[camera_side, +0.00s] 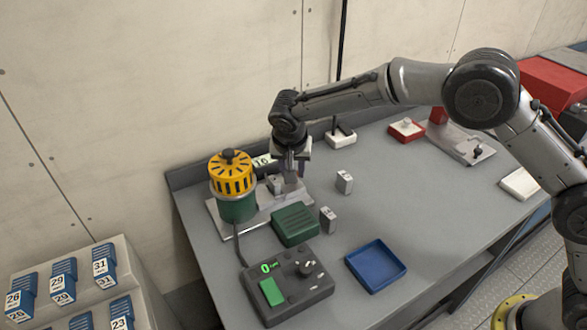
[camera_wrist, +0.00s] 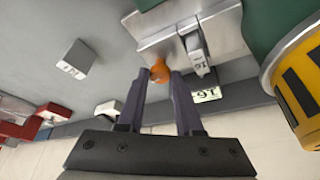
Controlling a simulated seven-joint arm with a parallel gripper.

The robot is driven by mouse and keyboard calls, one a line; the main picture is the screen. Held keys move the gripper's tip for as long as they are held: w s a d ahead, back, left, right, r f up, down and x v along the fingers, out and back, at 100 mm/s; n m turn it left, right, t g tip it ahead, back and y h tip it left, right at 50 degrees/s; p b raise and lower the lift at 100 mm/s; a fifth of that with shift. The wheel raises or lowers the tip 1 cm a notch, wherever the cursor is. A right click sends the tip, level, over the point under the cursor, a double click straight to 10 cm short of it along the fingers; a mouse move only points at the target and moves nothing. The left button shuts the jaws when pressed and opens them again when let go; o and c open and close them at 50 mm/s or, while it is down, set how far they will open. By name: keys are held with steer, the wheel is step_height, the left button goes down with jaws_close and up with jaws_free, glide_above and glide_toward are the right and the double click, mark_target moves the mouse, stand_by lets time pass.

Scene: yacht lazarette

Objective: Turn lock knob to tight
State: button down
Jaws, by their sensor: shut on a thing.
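In the wrist view, an orange knob (camera_wrist: 159,70) sits between my fingertips at the edge of a bright metal fixture (camera_wrist: 165,36). My gripper (camera_wrist: 160,77) is shut on this knob. In the side view, my gripper (camera_side: 291,180) points down over the metal fixture (camera_side: 256,219), just right of a green machine body (camera_side: 238,208) with a slotted yellow cap (camera_side: 232,178). There the knob is hidden behind the gripper. No tight mark can be read in either view.
A 16 card (camera_side: 262,160) stands behind the fixture. A dark green block (camera_side: 295,224), two small grey blocks (camera_side: 344,182) (camera_side: 328,219) and a control box (camera_side: 287,290) lie in front. A blue tray (camera_side: 376,280) is to the right. The table's right middle is clear.

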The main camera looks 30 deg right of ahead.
steer(key=shift+a+m+g+h, duration=0.1)
steer(key=shift+m+g+h, duration=0.2)
steer(key=shift+m, duration=0.8)
steer(key=c, duration=0.6)
jaws_free()
steer(key=v, duration=1.3)
steer(key=shift+a+r, duration=0.15)
steer(key=shift+r, duration=0.25)
